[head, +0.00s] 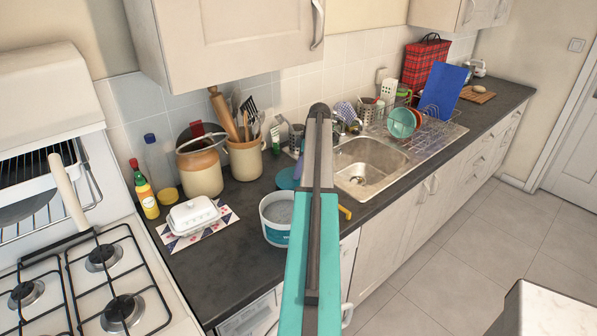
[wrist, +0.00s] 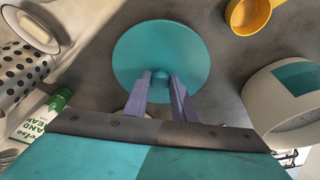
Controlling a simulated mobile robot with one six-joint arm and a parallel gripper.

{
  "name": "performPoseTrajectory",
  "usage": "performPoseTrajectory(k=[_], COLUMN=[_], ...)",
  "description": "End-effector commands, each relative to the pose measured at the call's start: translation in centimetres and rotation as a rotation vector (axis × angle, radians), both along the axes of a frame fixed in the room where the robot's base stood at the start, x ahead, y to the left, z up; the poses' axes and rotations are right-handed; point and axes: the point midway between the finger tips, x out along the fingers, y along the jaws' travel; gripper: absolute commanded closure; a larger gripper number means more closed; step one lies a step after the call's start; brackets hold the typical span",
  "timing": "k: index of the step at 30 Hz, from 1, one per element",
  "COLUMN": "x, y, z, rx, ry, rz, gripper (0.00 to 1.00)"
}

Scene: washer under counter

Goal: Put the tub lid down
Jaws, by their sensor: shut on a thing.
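The teal round tub lid (wrist: 135,55) lies below my gripper (wrist: 160,80) in the wrist view. The two purple fingers are shut on the knob at its middle. In the head view the lid (head: 286,179) shows partly, left of my arm, at the counter behind the tub. I cannot tell whether it touches the counter. The white tub (head: 274,232) stands open on the counter, partly hidden by my arm; it also shows at the right of the wrist view (wrist: 265,97). In the head view my gripper is mostly hidden behind my arm.
The grey counter (head: 235,275) is bare in front of the tub. A yellow scoop (wrist: 233,14) is near the lid. A sink (head: 385,160) lies to the right. Crocks (head: 201,174), a butter dish (head: 193,214) and a hob (head: 85,285) are to the left.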

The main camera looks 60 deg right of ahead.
Motion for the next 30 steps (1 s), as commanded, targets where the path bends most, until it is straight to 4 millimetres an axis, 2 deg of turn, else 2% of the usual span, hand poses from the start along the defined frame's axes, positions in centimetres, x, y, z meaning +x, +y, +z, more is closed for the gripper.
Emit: performPoseTrajectory(k=[6, 18, 19, 22, 30], x=[0.0, -0.1, -0.1, -0.1, -0.1], y=[0.0, -0.1, -0.1, -0.1, -0.1], z=[-1.3, -1.6, -1.6, -1.5, -1.5], rx=[0.000, -0.001, -0.001, -0.001, -0.001], ry=[0.000, 0.000, 0.000, 0.000, 0.000], rz=[0.000, -0.001, -0.001, -0.001, -0.001], gripper=[0.98, 0.98, 0.73, 0.58, 0.58])
